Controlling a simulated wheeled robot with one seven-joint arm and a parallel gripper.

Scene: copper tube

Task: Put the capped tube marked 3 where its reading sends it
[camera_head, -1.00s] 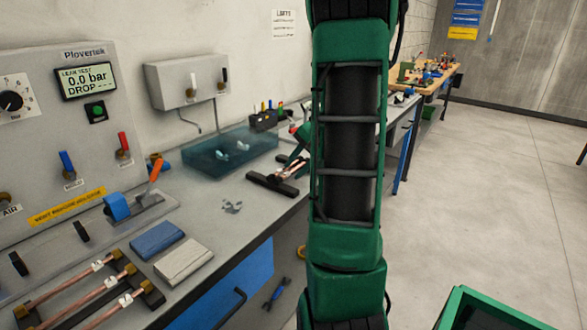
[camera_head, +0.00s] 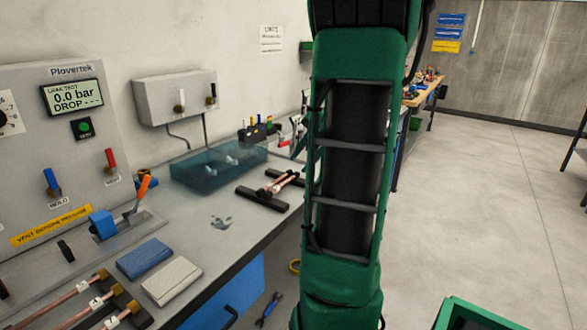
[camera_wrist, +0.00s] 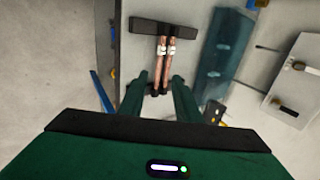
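Two copper tubes with white tags lie side by side on a black rack (camera_head: 262,199) on the bench; the tubes (camera_head: 279,183) also show in the wrist view (camera_wrist: 166,62). I cannot read their marks. My gripper (camera_wrist: 162,80) is open and empty, its two green fingers apart above the near end of these tubes. In the head view my arm hides it. More copper tubes (camera_head: 64,301) with white tags and brass end fittings lie at the lower left; their numbers are unreadable. The tester display (camera_head: 72,96) reads 0.0 bar, with dashes after DROP.
A translucent blue tank (camera_head: 205,178) stands behind the rack. A blue pad (camera_head: 144,258) and a pale pad (camera_head: 171,281) lie on the bench near an orange-handled clamp (camera_head: 139,196). A green crate (camera_head: 480,312) stands at the lower right. Floor to the right is clear.

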